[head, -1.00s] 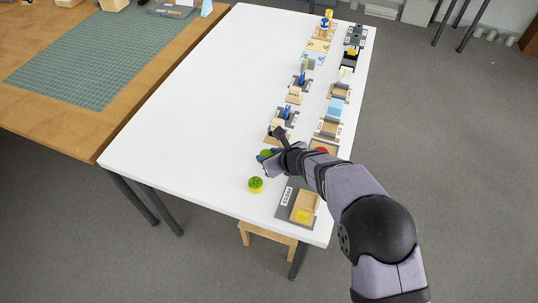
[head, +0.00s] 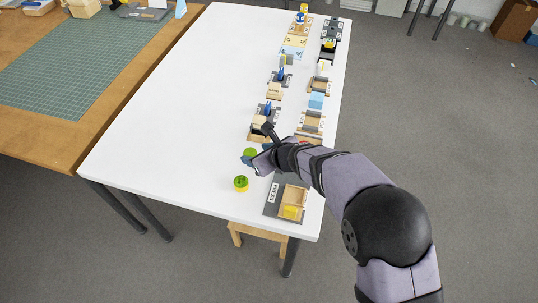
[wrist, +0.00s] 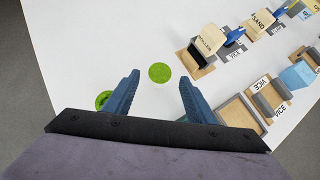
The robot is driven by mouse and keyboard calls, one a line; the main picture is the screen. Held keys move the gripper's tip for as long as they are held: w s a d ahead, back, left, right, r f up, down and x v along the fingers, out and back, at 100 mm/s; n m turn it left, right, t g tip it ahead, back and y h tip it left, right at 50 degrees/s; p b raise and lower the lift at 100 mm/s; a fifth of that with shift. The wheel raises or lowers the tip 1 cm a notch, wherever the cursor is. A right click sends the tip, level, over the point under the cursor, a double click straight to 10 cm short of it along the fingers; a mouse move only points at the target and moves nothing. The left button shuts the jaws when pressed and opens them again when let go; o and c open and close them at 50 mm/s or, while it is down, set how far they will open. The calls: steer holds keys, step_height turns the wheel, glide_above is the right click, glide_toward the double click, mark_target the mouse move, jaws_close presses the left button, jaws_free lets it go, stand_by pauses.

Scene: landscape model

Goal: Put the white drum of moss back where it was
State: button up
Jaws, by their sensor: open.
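A drum with a green moss top (head: 250,153) stands on the white table just beyond my gripper. In the wrist view its round top (wrist: 159,72) shows in the gap between the blue fingers; its side blends with the white table, so I take it for the white drum. My gripper (head: 259,163) is open and low over the table, and its fingers (wrist: 155,92) hold nothing. A second moss-topped drum, yellow-sided (head: 241,183), stands nearer the front edge; in the wrist view it is partly behind the left finger (wrist: 103,99).
A grey board with a wooden tray (head: 283,198) holding a yellow piece lies at the front right. Labelled holders and blocks (head: 275,92) line the right side in two rows, including a vice (wrist: 264,92). The table's left and middle are clear.

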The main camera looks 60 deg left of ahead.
steer(key=v, duration=0.8)
steer(key=shift+w+r, duration=0.1)
